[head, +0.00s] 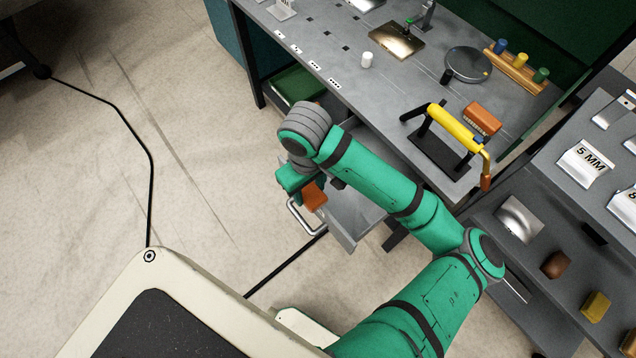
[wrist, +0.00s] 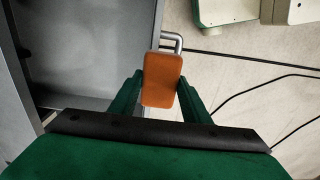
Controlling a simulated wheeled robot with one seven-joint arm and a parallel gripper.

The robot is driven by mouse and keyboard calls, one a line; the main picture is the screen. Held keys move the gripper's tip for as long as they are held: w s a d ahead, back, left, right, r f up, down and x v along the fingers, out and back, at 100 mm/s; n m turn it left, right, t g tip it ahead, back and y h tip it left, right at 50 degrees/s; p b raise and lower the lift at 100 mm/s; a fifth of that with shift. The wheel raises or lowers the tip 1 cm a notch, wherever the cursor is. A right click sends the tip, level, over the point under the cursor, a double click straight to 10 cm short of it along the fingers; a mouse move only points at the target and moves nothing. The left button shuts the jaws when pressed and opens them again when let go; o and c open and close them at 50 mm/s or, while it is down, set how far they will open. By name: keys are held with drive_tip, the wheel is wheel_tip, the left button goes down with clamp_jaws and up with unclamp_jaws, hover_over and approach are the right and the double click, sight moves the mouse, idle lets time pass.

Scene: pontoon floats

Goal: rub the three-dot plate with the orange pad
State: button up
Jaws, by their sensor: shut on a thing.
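My gripper (head: 302,186) is shut on the orange pad (head: 315,197), out in front of the bench, beside an open drawer and above floor level. In the wrist view the pad (wrist: 162,80) sits between the two green fingers. Small white labels with dots lie in a row along the bench's front edge, among them labels (head: 313,65) and (head: 334,83); their dots are too small to count surely. A brass-coloured plate (head: 397,41) lies towards the back of the bench. I cannot tell which plate is the three-dot one.
The grey drawer (head: 352,222) stands open with a metal handle (head: 300,222); it looks empty in the wrist view. On the bench (head: 330,40) are a white cup (head: 367,60), a round plate (head: 468,64), coloured pegs, and a yellow-handled tool (head: 452,127). A shelf rack stands right.

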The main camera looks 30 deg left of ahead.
drive_tip(key=shift+s, duration=0.1)
drive_tip(key=o, duration=0.4)
drive_tip(key=c, duration=0.3)
drive_tip(key=shift+d, duration=0.1)
